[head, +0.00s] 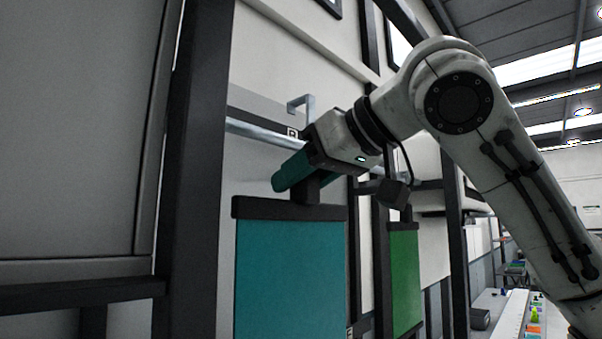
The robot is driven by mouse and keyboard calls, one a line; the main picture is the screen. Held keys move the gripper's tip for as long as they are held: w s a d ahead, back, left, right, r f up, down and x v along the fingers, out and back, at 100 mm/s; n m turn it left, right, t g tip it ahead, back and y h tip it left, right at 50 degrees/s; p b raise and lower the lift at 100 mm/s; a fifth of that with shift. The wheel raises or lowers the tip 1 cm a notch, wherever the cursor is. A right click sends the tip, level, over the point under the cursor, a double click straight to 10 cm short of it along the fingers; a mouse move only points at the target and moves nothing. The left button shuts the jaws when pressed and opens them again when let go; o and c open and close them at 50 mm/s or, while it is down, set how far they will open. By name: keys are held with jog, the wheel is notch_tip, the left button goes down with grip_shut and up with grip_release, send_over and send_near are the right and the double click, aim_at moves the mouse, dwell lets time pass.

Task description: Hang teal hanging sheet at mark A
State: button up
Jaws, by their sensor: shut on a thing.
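The teal hanging sheet (290,280) hangs upright below my gripper (296,172), with a black bar (288,209) along its top edge. A short black tab rises from the bar to the gripper's teal fingers, which are shut on it. The sheet's lower edge is out of frame. A pale metal rail (262,133) runs behind the gripper, with a bent metal bracket (301,102) above it. A small letter plate (292,132) by the rail seems to read B or R. I cannot make out mark A.
A green sheet (405,275) hangs to the right, behind the teal one. A dark upright post (195,170) and a large grey panel (75,130) stand at the left. A bench with small coloured items (533,315) is at the lower right.

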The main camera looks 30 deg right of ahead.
jog(key=r+x, duration=0.1)
jog(key=x, duration=0.7)
jog(key=shift+w+r+p, duration=0.2)
jog(key=shift+p, duration=0.2)
dwell(0.3)
jog(key=o, duration=1.3)
jog(key=b+v, duration=0.3)
jog(key=v, duration=0.7)
jog(key=shift+s+d+r, duration=0.1)
jog(key=shift+s+r, duration=0.1)
jog(key=shift+s, duration=0.1)
